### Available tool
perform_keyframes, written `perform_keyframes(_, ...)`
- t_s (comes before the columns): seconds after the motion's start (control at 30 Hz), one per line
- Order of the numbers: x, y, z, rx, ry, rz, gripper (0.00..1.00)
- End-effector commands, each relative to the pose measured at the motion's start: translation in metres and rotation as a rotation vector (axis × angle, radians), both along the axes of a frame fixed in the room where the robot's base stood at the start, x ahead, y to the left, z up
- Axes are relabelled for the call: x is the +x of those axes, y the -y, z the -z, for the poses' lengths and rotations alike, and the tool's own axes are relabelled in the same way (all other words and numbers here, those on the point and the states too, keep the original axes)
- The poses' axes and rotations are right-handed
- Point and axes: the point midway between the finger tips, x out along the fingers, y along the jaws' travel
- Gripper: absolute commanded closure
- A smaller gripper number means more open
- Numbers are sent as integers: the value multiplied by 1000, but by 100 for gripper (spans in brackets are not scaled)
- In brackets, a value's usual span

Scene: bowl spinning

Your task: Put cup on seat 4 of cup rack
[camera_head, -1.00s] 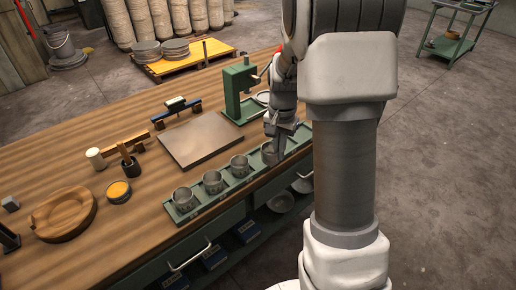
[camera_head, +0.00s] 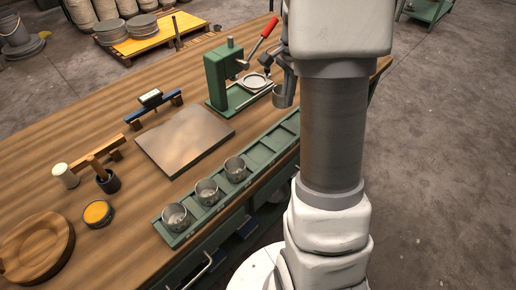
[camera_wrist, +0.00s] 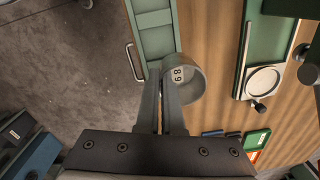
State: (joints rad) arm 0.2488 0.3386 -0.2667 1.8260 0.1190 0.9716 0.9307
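My gripper (camera_wrist: 161,88) is shut on the near wall of a grey metal cup (camera_wrist: 196,85), which has a number mark inside. In the head view the held cup (camera_head: 283,97) hangs upright, or nearly so, near the far end of the green cup rack (camera_head: 262,157) and right of the press. It looks raised clear of the rack. My arm hides part of the fingers there. Three similar cups stand in the rack's near-left seats: one (camera_head: 174,217), another (camera_head: 207,192) and a third (camera_head: 235,169). The rack's seats beyond them look empty.
A green press (camera_head: 218,78) with a red-tipped lever and a white round plate (camera_head: 255,81) stands close left of the held cup. A flat metal plate (camera_head: 185,143) lies left of the rack. A wooden disc (camera_head: 38,248) lies at the near left.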

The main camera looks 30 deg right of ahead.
Motion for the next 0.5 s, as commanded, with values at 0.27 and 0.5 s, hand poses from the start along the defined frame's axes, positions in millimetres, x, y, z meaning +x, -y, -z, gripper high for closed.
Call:
perform_keyframes(0.27, -28, -47, 32, 3, -3, -4, 100)
perform_keyframes(0.5, -52, -87, 60, 2, -1, -4, 100)
